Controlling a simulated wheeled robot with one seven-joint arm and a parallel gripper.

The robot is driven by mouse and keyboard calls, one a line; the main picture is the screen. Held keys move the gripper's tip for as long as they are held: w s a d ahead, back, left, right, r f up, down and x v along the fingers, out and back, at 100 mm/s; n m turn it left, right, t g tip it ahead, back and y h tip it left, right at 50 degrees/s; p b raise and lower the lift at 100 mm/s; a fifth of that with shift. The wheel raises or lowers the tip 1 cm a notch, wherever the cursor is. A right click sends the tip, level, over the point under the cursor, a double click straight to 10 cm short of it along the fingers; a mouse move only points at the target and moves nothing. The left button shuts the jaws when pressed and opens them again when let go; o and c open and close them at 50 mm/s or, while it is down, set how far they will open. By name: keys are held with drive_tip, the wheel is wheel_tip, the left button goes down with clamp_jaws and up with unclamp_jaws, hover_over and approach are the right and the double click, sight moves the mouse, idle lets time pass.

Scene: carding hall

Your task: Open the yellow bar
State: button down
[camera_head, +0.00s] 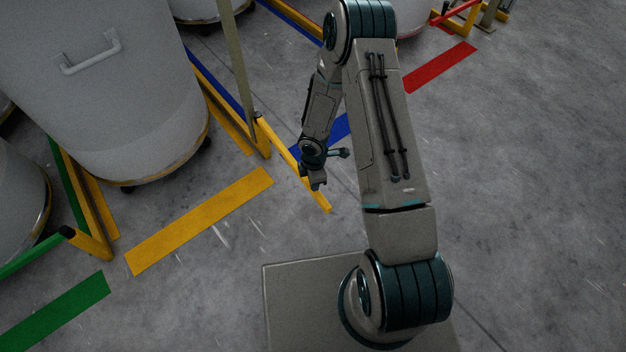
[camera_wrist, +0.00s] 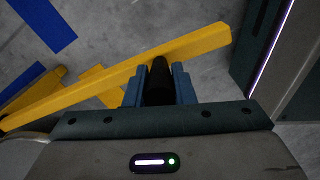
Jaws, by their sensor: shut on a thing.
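The yellow bar (camera_head: 300,177) runs from a post at the yellow bay's right side out over the floor, toward my base. It stands swung out from the bay front, at an angle to the yellow floor strip. In the wrist view the yellow bar (camera_wrist: 120,78) crosses in front of my fingers, its free end at upper right. My gripper (camera_head: 317,183) is near the bar's free end. In the wrist view my gripper (camera_wrist: 160,85) is shut on a black handle (camera_wrist: 159,80) of the bar, between two blue fingers.
A large grey bin (camera_head: 110,100) stands in the bay behind the yellow floor strip (camera_head: 200,220). A green bar (camera_head: 35,257) and green strip (camera_head: 55,315) lie left. Blue (camera_head: 335,132) and red (camera_head: 440,67) strips lie beyond my arm. The floor at right is clear.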

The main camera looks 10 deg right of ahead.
drive_tip(key=c, duration=1.2)
unclamp_jaws()
drive_tip(key=shift+c, duration=0.2)
wheel_tip(320, 180, up, 14)
drive_tip(key=p, duration=0.5)
drive_tip(key=shift+f, duration=0.1)
